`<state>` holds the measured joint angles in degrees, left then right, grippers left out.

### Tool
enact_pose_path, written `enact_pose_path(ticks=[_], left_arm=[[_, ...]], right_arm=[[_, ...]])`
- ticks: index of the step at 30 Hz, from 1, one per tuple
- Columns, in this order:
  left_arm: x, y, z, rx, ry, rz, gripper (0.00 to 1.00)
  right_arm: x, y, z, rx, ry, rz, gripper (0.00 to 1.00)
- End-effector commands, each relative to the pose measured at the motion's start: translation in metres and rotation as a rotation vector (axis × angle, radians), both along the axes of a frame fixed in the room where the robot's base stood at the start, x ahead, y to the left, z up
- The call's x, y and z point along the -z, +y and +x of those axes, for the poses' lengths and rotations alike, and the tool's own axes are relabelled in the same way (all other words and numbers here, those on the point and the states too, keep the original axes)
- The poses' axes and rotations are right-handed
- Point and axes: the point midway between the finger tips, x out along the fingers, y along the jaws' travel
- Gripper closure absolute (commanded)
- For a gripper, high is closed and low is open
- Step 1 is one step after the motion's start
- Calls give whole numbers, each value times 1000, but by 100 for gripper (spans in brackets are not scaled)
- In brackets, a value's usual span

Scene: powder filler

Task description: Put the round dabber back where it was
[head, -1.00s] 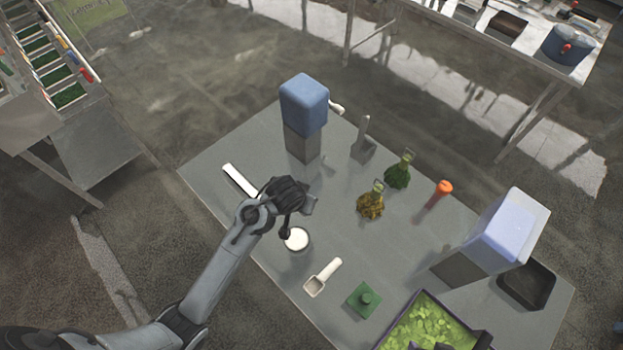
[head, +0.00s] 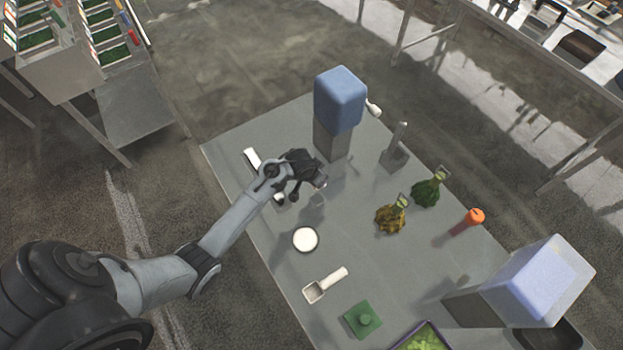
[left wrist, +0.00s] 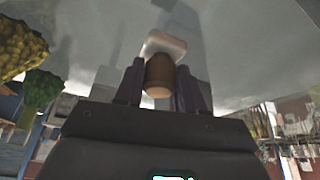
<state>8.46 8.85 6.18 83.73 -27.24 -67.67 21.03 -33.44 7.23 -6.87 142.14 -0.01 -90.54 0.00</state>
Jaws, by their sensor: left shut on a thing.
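My left gripper (head: 314,178) is above the grey table, between the white round dish (head: 305,239) and the blue-topped grey block (head: 339,100). In the left wrist view its two dark fingers (left wrist: 158,88) are closed on the sides of a brown, rounded handle with a pale pad, the dabber (left wrist: 160,72). The pad points away from the wrist camera. In the head view the dabber is mostly hidden by the gripper. Whether it touches the table cannot be told. My right gripper is not in view.
A white strip (head: 252,159) lies behind the gripper. A scoop (head: 325,286) and green square piece (head: 363,320) lie in front.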

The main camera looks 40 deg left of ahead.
Motion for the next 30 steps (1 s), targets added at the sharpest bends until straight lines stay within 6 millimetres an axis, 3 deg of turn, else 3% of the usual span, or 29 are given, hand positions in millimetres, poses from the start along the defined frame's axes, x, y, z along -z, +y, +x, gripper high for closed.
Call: enact_pose_path(ticks=[3,8,21,30], left_arm=[[9,17,2,-2,0,0,86],[15,26,3,0,-2,0,86],[54,27,2,-1,0,0,86],[56,27,3,-1,-2,0,86]], right_arm=[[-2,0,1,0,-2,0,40],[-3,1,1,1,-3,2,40],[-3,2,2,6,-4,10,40],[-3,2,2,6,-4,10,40]])
